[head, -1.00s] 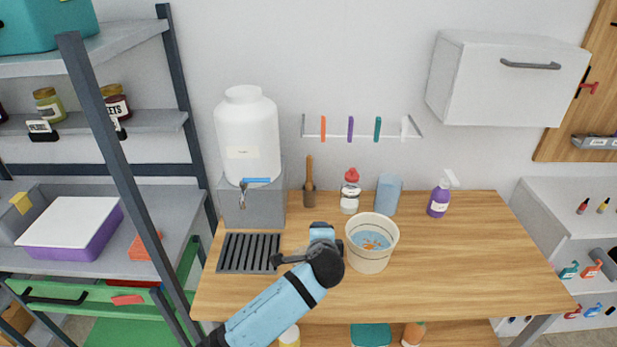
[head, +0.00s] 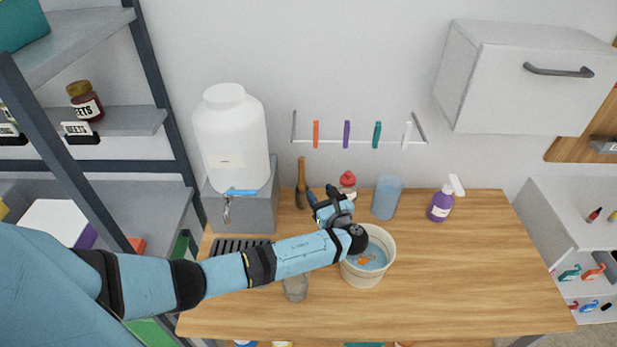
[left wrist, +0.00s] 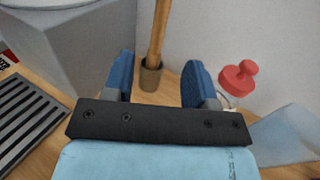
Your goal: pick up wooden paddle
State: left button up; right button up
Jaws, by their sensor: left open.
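The wooden paddle (head: 301,178) stands upright near the wall at the back of the wooden table, right of the grey block. My right gripper is in neither view.
The white tank (head: 231,140) on its grey block (head: 250,205) is left of the paddle. A red-capped bottle (head: 347,181) stands close on the right. A bucket (head: 363,275) of water is below my wrist.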

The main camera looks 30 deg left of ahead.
aim_at(303, 171)
pick_arm(q)
jog(key=b+x, duration=0.1)
jog(key=x, duration=0.3)
jog(key=b+x, duration=0.1)
jog(key=x, duration=0.1)
jog(key=shift+w+a+f+b, duration=0.2)
jog(key=shift+f+b, duration=0.1)
jog(key=shift+f, duration=0.05)
jog(key=shift+w+a+r, duration=0.2)
jog(key=shift+w+a, duration=0.1)
jog(key=shift+a, duration=0.1)
jog(key=b+x, duration=0.3)
jog(key=x, duration=0.1)
jog(key=shift+w+a+f, duration=0.1)
jog(key=shift+w+a, duration=0.1)
jog(key=shift+a, duration=0.1)
jog(key=shift+w+a, duration=0.2)
jog(key=shift+a, duration=0.15)
jog(key=shift+c, duration=1.1)
grip_shut()
jog(key=shift+r, duration=0.25)
